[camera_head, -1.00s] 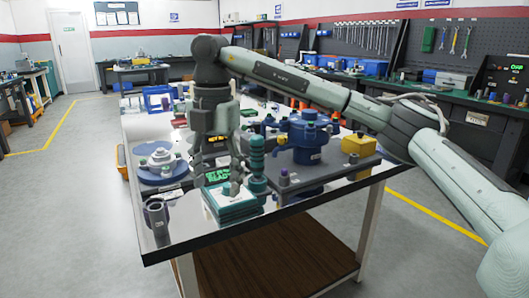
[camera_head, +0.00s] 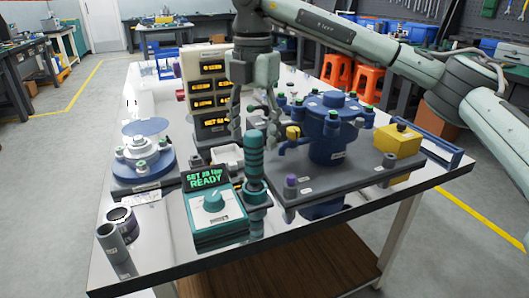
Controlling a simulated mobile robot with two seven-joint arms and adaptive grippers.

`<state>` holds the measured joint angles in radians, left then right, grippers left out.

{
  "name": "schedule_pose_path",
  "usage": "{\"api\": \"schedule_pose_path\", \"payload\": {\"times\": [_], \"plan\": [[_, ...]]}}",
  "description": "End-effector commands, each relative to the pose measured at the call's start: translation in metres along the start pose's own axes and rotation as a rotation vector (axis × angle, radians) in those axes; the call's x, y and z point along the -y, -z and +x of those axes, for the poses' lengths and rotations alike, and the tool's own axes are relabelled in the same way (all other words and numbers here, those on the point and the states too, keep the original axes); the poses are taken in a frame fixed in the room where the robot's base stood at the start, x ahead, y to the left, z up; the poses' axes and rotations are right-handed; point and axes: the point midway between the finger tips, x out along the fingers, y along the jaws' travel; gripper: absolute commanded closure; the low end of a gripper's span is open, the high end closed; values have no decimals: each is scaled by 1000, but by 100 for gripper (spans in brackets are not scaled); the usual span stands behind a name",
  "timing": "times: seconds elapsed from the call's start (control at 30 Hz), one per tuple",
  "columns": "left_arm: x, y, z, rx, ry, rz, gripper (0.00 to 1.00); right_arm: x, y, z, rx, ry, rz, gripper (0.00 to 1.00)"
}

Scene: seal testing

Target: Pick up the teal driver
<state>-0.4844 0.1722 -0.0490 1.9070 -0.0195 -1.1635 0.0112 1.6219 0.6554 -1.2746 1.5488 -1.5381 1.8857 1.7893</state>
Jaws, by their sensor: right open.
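The teal driver (camera_head: 254,158) stands upright near the front edge of the table, its ribbed teal handle on top and a darker teal stand or collar at its lower end. My right gripper (camera_head: 255,128) points down, just above and behind the handle in this view. Its fingers are apart and nothing is between them. Whether the fingertips touch the handle top cannot be told. My left gripper is not in view.
A teal dial box (camera_head: 215,225) with a READY display (camera_head: 207,179) stands just left of the driver. A blue valve body (camera_head: 330,130) on a grey plate is at the right, with a yellow block (camera_head: 396,146). Grey cylinders (camera_head: 112,244) and a blue flange fixture (camera_head: 142,165) are at the left.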

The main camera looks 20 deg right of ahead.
Motion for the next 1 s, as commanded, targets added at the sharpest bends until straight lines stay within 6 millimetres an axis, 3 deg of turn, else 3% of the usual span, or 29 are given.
{"api": "schedule_pose_path", "payload": {"times": [0.27, 0.7, 1.0], "plan": [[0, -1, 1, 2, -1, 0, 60, 0, 0, 12, 0, 2, -1, 41], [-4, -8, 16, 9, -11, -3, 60, -1, 3, 70, 0, 2, 1, 41], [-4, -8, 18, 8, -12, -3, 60, -1, 3, 78, 0, -1, 0, 41]]}}
